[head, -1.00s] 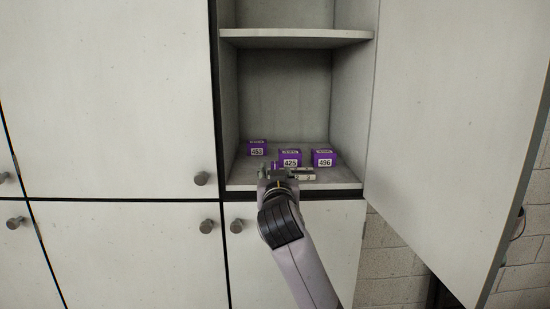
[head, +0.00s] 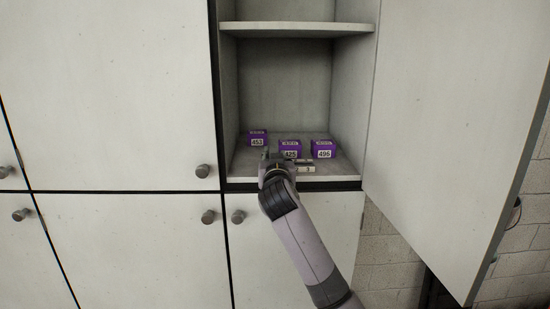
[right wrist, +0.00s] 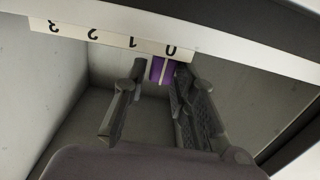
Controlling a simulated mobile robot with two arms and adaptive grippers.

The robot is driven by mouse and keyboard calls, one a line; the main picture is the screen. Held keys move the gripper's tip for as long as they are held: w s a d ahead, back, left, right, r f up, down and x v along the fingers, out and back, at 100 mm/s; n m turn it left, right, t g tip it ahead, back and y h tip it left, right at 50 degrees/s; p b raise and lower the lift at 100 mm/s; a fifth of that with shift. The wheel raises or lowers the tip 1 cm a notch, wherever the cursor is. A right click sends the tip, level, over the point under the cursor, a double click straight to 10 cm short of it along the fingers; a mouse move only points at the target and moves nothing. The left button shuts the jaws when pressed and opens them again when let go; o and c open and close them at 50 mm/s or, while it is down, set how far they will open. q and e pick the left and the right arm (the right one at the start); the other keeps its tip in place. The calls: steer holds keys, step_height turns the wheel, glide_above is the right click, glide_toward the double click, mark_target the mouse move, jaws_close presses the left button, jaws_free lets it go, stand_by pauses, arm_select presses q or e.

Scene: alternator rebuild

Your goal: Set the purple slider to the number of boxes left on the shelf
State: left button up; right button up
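Three purple boxes with white number labels stand on the lower shelf in the head view: 453 (head: 257,138) at the left, 425 (head: 290,146) in the middle and 496 (head: 323,148) at the right. The purple slider (right wrist: 158,69) shows in the right wrist view, beside the 0 of a white number strip (right wrist: 92,34) marked 0 to 3, upside down there. My right gripper (right wrist: 161,72) is open, its fingers on either side of the slider, with a small gap at the left finger. In the head view it hides the slider. My left gripper is not in view.
The open cubby has an upper shelf (head: 297,29) above the boxes and a cabinet door (head: 455,120) swung open at the right. Closed cabinet doors with round knobs (head: 203,171) are at the left and below.

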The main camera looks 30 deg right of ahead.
jaws_close()
stand_by(0.5)
